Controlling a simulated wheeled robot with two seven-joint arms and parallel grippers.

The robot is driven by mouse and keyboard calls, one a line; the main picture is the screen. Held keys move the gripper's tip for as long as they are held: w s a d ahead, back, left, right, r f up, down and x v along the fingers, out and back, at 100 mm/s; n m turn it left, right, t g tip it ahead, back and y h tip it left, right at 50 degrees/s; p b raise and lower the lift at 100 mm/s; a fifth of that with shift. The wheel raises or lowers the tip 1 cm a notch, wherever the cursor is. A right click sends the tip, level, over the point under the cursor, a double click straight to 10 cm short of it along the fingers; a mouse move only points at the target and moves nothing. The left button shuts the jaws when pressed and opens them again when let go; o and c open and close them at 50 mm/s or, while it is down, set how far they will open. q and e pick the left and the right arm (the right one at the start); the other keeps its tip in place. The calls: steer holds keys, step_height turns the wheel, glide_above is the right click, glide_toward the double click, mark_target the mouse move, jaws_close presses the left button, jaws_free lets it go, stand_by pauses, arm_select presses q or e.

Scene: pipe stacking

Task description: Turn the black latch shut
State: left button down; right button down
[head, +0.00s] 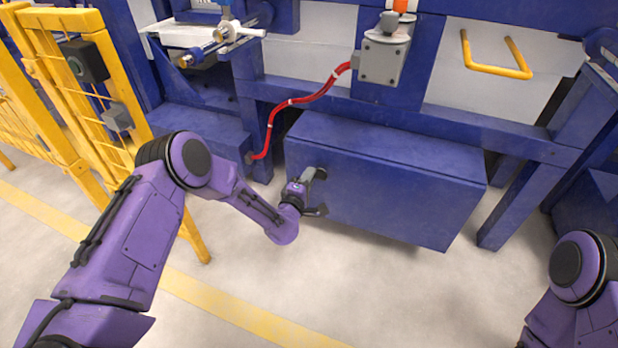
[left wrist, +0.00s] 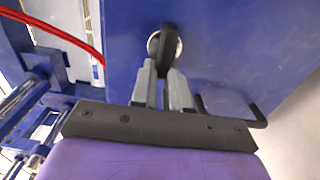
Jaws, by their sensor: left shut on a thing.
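The black latch (left wrist: 166,48) sits on a round silver mount on the blue box's face, and it stands close to upright in the left wrist view. My left gripper (left wrist: 163,68) is shut on the latch, with one grey finger on each side of its lower end. In the head view my left gripper (head: 314,186) is against the left part of the front of the blue box (head: 400,195), and the latch cannot be made out there. My right gripper is out of view; only part of that arm shows at the lower right.
A black bar handle (left wrist: 238,116) is on the box just right of my fingers. A red hose (head: 297,101) runs above the box to a grey switch box (head: 384,58). A yellow fence (head: 85,90) stands at left. The floor in front is clear.

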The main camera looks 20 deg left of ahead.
arm_select(q)
steer(key=c, duration=1.1)
jaws_free()
steer(key=s+p, duration=0.3)
steer(key=s, duration=0.7)
steer(key=shift+s+a, duration=0.15)
steer(key=shift+s, duration=0.15)
